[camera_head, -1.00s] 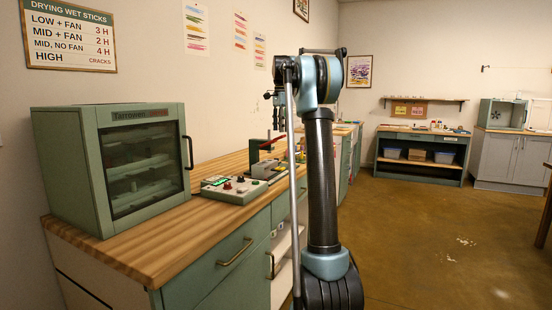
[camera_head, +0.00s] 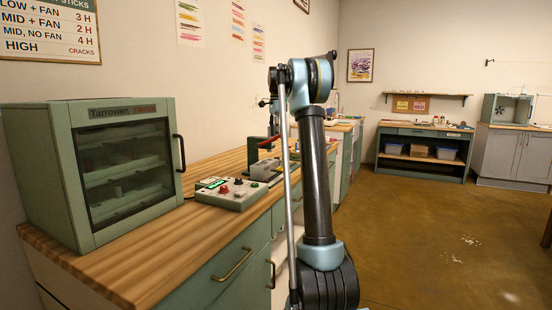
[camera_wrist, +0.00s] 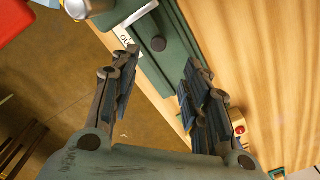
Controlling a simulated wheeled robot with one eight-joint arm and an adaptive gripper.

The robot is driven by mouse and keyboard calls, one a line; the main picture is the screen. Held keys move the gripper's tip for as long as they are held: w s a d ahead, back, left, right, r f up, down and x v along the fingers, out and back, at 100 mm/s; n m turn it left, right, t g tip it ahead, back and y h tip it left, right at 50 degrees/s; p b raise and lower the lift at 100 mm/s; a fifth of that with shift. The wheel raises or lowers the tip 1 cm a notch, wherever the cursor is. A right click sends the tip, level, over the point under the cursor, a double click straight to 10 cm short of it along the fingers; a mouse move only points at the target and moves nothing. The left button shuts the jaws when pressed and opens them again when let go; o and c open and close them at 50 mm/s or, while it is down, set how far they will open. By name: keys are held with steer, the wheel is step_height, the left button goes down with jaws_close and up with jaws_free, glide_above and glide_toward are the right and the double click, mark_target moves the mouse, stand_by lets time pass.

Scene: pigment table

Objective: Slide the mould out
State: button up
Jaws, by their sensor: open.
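My gripper (camera_wrist: 158,78) is open and empty in the wrist view. Its two dark fingers stand apart, one on each side of a green metal piece (camera_wrist: 178,62). Whether the fingers touch anything, I cannot tell. I cannot pick out the mould for certain. In the head view, the press (camera_head: 252,140) with a red lever stands on the bench, a grey block (camera_head: 261,169) at its foot. My arm hides part of that area, and my gripper cannot be made out there.
A control box (camera_head: 230,198) with coloured knobs stands on the wooden bench (camera_head: 130,265), before the press. A green drying cabinet (camera_head: 88,114) stands at left. In the wrist view, a silver cylinder (camera_wrist: 88,8) and a red part (camera_wrist: 20,18) are at upper left. The floor at right is mostly clear.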

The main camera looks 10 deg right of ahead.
step_height(320, 180, down, 11)
steer(key=shift+s+f, duration=0.1)
steer(key=shift+f, duration=0.1)
stand_by(0.3)
jaws_close()
